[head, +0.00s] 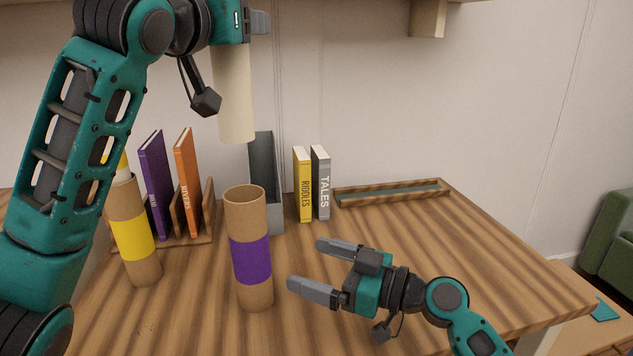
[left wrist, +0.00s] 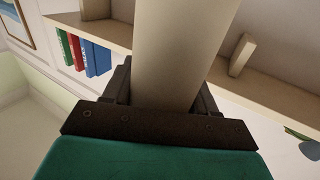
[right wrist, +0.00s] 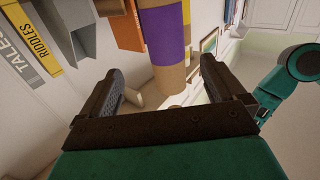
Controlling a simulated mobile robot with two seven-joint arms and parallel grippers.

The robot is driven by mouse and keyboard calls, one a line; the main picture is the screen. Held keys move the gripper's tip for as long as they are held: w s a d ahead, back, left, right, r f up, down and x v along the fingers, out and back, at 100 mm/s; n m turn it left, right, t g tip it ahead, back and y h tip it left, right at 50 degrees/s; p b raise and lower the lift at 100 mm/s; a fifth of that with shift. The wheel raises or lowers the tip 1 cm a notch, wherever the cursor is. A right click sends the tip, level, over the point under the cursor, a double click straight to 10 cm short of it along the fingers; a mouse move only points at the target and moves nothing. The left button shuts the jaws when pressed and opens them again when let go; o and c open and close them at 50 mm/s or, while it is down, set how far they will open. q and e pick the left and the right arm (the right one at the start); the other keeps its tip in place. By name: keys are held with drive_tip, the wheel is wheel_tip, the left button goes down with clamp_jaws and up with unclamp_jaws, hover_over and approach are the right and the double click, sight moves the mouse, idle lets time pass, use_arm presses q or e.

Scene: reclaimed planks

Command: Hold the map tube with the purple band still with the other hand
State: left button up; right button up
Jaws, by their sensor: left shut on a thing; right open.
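The map tube with the purple band (head: 251,258) stands upright on the desk, its open top showing in the head view. It also shows ahead of the fingers in the right wrist view (right wrist: 163,42). My right gripper (head: 313,264) is open, just right of the tube, fingers pointing toward it and apart from it. My left gripper (head: 250,22) is shut on a cream rolled map (head: 234,95), which hangs upright above and slightly left of the tube's mouth, clear of it. The roll fills the left wrist view (left wrist: 178,50).
A map tube with a yellow band (head: 133,237) stands at left. Behind are a rack with a purple book (head: 155,180) and an orange book (head: 187,180), a grey file holder (head: 263,170), two upright books (head: 303,185) and a long tray (head: 392,197). The right desk is clear.

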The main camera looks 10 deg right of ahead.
sight(266, 252)
drive_tip(key=x, duration=1.2)
drive_tip(key=shift+s+a+r, duration=0.1)
drive_tip(key=shift+s+a, duration=0.1)
drive_tip(key=shift+a, duration=0.2)
drive_tip(key=shift+c, duration=0.4)
drive_tip(key=c, duration=1)
drive_tip(key=shift+o, duration=0.2)
